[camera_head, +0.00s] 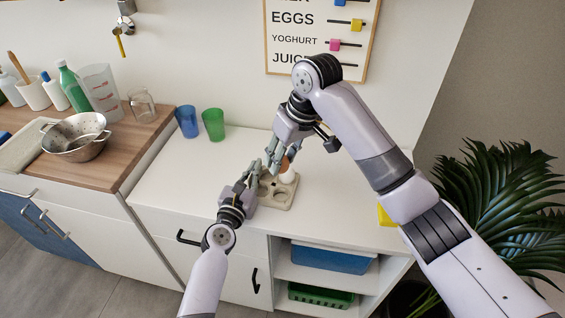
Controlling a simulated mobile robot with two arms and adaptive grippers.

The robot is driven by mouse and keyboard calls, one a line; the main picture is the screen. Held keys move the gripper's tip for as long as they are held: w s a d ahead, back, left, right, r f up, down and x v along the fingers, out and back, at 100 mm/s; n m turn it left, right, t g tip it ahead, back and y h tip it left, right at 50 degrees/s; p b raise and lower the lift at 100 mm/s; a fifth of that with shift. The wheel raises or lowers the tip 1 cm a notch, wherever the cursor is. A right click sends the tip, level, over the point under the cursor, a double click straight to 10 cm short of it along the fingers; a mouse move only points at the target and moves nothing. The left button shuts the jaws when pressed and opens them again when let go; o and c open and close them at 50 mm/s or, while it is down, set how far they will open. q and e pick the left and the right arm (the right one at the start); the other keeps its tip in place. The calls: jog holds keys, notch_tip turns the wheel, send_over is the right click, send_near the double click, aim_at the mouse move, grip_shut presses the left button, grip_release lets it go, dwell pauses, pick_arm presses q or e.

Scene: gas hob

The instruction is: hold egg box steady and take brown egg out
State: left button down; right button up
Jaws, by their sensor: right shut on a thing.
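The grey egg box (279,201) stands on the white counter, with empty round cups at its front. A white egg (287,176) sits at its back right. My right gripper (281,159) reaches down over the back of the box, shut on the brown egg (285,163), which is mostly hidden by the fingers. I cannot tell whether this egg is clear of its cup. My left gripper (254,177) is at the left side of the box, seemingly touching it. Its fingers overlap the box edge, and their opening is unclear.
A blue cup (187,121) and a green cup (214,124) stand at the back left of the counter. A yellow object (386,216) lies near the right edge, partly behind my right arm. The counter left of the box is clear. A plant (500,205) stands at right.

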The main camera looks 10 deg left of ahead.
pick_arm(q)
jog(key=c, duration=2.3)
grip_release()
jog(key=o, duration=0.6)
jog(key=s, duration=0.4)
jog(key=s+a, duration=0.1)
jog(key=s, duration=0.7)
jog(key=shift+a, duration=0.25)
